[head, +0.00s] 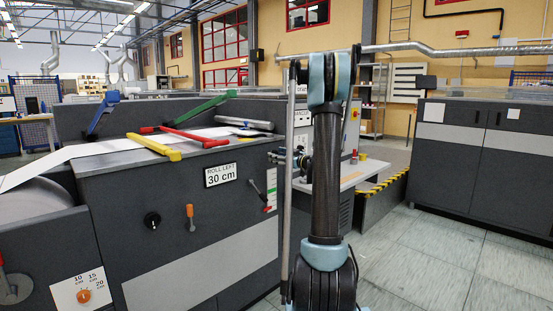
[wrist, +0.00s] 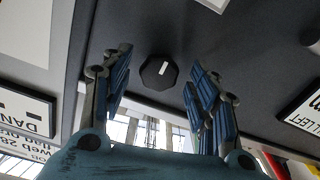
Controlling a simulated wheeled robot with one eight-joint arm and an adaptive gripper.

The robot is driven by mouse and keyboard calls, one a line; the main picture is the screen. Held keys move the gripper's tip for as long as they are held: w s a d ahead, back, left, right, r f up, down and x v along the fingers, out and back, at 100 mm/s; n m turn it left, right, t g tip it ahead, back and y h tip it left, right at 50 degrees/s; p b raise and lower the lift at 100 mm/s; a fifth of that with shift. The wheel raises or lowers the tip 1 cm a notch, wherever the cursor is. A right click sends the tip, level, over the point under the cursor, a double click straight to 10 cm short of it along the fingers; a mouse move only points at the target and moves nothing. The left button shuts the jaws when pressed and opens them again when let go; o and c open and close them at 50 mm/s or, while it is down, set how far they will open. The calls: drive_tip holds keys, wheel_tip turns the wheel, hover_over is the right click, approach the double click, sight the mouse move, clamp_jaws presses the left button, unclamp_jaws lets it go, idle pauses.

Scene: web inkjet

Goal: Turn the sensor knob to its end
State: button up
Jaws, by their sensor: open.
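A black eight-sided knob (wrist: 156,76) with a white mark sits on a dark panel in the wrist view. It lies between the two fingertips of my gripper (wrist: 160,60) in the picture. The fingers are spread wide and show no contact with the knob. In the head view my gripper (head: 277,157) is small, left of my upright arm and near the right end of the dark machine (head: 110,190). I cannot make out this knob there. No sensor label is legible.
A black knob (head: 152,220), an orange lever (head: 190,217), an orange dial (head: 84,296) and a "ROLL LEFT 30 cm" sign (head: 220,175) are on the machine front. Yellow (head: 153,146) and red (head: 184,137) bars lie on top. Open floor (head: 430,255) is at right.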

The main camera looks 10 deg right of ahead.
drive_tip(key=shift+w+a, duration=0.2)
drive_tip(key=c, duration=1.1)
drive_tip(key=shift+m, duration=0.3)
drive_tip(key=m, duration=3.5)
drive_tip(key=shift+s+f, duration=0.1)
drive_tip(key=shift+f, duration=0.05)
